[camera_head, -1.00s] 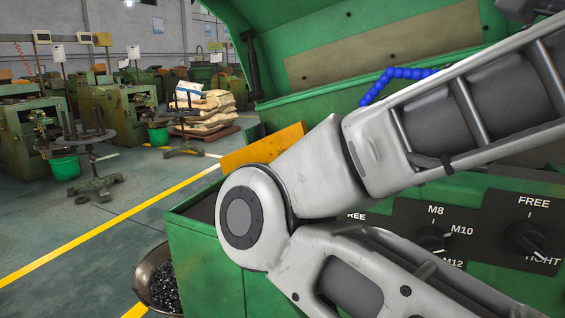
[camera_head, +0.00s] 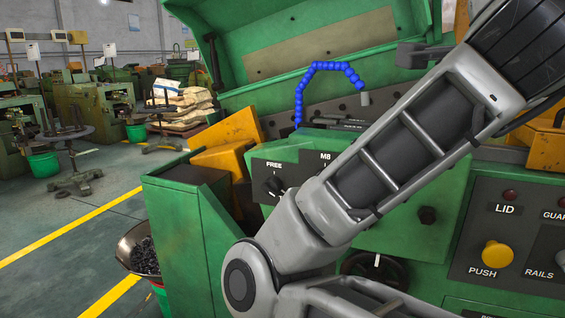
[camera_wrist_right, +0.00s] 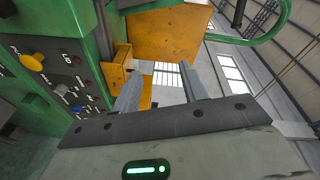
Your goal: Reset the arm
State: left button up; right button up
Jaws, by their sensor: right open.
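My arm crosses the head view from the upper right to the bottom centre, bent at a grey elbow joint. It passes in front of the green heading machine (camera_head: 190,235) and hides part of its control panel. In the right wrist view my right gripper (camera_wrist_right: 162,90) is open, its two fingers apart with nothing between them. The green machine side with its panel (camera_wrist_right: 70,75) is to the left of the fingers there. An orange machine part (camera_wrist_right: 165,35) is beyond the fingertips. My left gripper is not in view.
The machine's lid (camera_head: 300,50) is raised. A yellow push button (camera_head: 497,254), a FREE knob (camera_head: 274,186) and a handwheel (camera_head: 375,270) are near my arm. A blue segmented hose (camera_head: 322,66) arches above the machine. A bowl of dark parts (camera_head: 140,250) is at the lower left. Floor is open at left.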

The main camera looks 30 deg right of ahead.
jog(key=w+a+f+n+t+y, duration=0.1)
jog(key=w+a+f+n+t, duration=0.2)
jog(key=w+f+n, duration=0.35)
jog(key=w+a+f+n+t+y, duration=0.1)
jog(key=w+a+f+n+t, duration=0.25)
jog(key=w+n, duration=0.45)
jog(key=w+a+f+n+t+y, duration=0.1)
jog(key=w+a+f+n+y, duration=0.25)
jog(key=f, duration=0.45)
jog(key=w+a+f+n+y, duration=0.2)
jog(key=a+f+n+y, duration=0.15)
jog(key=f, duration=0.45)
jog(key=s+a+f+n+g+y, duration=0.1)
jog(key=s+a+f+n+y, duration=0.15)
jog(key=f, duration=0.65)
jog(key=s+a+f+n+g+y, duration=0.1)
jog(key=s+a+f+n+y, duration=0.2)
jog(key=f, duration=0.5)
jog(key=s+a+f+g+y, duration=0.1)
jog(key=s+a+f+g, duration=0.1)
jog(key=s+a+f, duration=0.2)
jog(key=s+a+f+n+g+y, duration=0.1)
jog(key=s+a+f, duration=0.3)
jog(key=s+f, duration=0.7)
notch_tip(320, 180, down, 2)
jog(key=shift+s+f+n+g+y, duration=0.2)
jog(key=shift+s+n+g+y, duration=0.1)
jog(key=shift+g+y, duration=0.35)
jog(key=shift+a, duration=0.1)
